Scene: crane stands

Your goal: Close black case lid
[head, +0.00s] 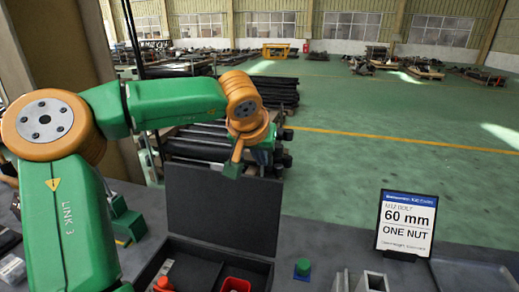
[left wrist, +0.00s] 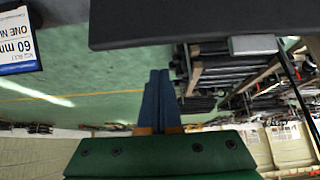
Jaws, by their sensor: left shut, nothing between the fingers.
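The black case (head: 198,264) stands open on the bench at the bottom of the head view. Its lid (head: 222,212) stands about upright, and its dark edge with a grey latch fills the top of the left wrist view (left wrist: 200,22). My right gripper is not in view.
A red bin (head: 236,285) and another red item (head: 163,284) sit in the case. A sign reading 60 mm, one nut (head: 406,224) stands to the right, with a green-topped blue piece (head: 303,268) and grey metal blocks (head: 372,282) nearer. Racks of dark bars (head: 200,142) stand behind.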

